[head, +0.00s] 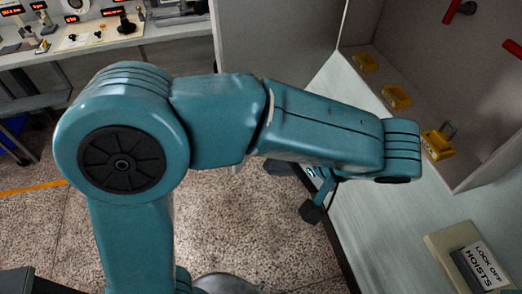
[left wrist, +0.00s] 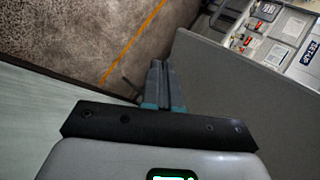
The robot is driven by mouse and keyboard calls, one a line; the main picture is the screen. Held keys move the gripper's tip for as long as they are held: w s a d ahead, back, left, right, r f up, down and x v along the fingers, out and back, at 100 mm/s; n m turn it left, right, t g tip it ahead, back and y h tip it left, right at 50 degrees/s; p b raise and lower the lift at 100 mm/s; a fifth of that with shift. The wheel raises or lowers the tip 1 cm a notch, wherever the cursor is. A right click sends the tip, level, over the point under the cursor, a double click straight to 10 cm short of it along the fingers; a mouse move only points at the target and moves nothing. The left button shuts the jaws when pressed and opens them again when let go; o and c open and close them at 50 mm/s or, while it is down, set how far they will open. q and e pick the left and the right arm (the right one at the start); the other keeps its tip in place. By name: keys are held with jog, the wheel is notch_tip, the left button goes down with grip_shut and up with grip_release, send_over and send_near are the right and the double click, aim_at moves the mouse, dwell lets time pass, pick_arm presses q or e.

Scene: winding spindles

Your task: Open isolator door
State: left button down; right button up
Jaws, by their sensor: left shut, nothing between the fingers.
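A grey upright panel (head: 275,40) stands at the top middle in the head view, beside an open-fronted grey cabinet (head: 480,120) on the right. It looks like the isolator door, but I cannot tell for certain, and no handle shows on it. A grey panel also fills the right of the left wrist view (left wrist: 240,95). My left gripper (left wrist: 158,68) is shut and empty in that view, with its fingertips close to the panel's left edge. I cannot tell whether they touch. In the head view my left forearm hides most of that gripper. My right gripper is not in view.
Yellow padlock-like pieces (head: 437,144) and red handles (head: 452,12) are in the cabinet. A "LOCK OFF HOISTS" sign (head: 482,265) lies on the pale surface (head: 385,235) at the right. A control desk (head: 110,35) stands at the back left. Speckled floor (head: 245,225) is open between them.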

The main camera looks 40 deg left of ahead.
pick_arm(q)
jog(key=a+p, duration=0.1)
jog(key=a, duration=0.2)
jog(key=shift+w+a, duration=0.1)
jog(key=shift+a, duration=0.3)
jog(key=shift+w, duration=0.1)
